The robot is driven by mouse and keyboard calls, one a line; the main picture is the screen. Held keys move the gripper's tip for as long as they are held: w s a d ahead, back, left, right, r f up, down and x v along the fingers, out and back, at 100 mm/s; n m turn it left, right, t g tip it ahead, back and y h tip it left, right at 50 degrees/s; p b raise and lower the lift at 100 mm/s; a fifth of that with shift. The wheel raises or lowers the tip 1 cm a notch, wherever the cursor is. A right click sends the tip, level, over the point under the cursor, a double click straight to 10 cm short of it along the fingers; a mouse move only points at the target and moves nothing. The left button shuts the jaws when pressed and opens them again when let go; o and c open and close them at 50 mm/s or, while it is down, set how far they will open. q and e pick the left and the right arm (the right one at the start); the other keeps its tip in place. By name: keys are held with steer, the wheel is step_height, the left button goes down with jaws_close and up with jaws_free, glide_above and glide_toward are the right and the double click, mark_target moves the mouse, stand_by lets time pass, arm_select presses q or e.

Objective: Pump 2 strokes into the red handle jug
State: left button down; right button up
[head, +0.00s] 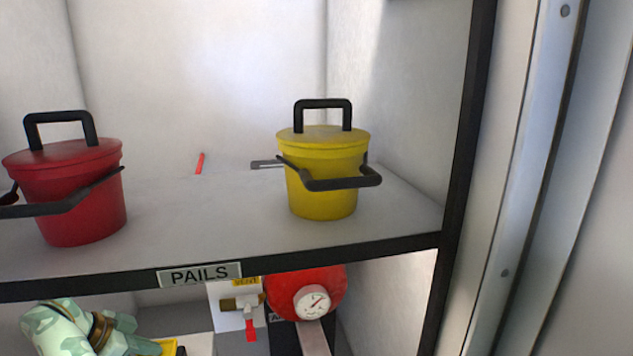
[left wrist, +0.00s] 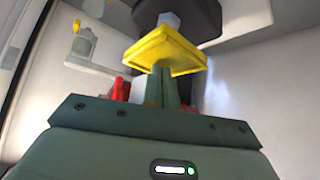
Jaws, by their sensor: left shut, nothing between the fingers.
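My left gripper (head: 146,340) is at the bottom left of the head view, below the shelf, beside a yellow piece (head: 170,347) that is mostly cut off. In the left wrist view its fingers (left wrist: 170,85) are shut and empty. Their tips are close to a square yellow plate (left wrist: 165,52) with a dark body (left wrist: 185,18) beyond it; I cannot tell whether they touch. A red thing (left wrist: 120,90) shows partly behind the fingers. I cannot make out a jug with a red handle in either view. My right gripper is not in view.
A shelf (head: 190,230) labelled PAILS holds a red pail (head: 75,195) and a yellow pail (head: 322,185). Below it are a red tank with a gauge (head: 300,285) and a vent valve with a red lever (head: 251,328). A dark post (head: 462,150) bounds the shelf's right side.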

arm_select(q)
steer(key=shift+f+b, duration=0.85)
steer(key=shift+f, duration=0.45)
steer(key=shift+r, duration=0.15)
steer(key=shift+r+p, duration=2.25)
steer(key=shift+r, duration=0.7)
steer(key=shift+f, duration=0.2)
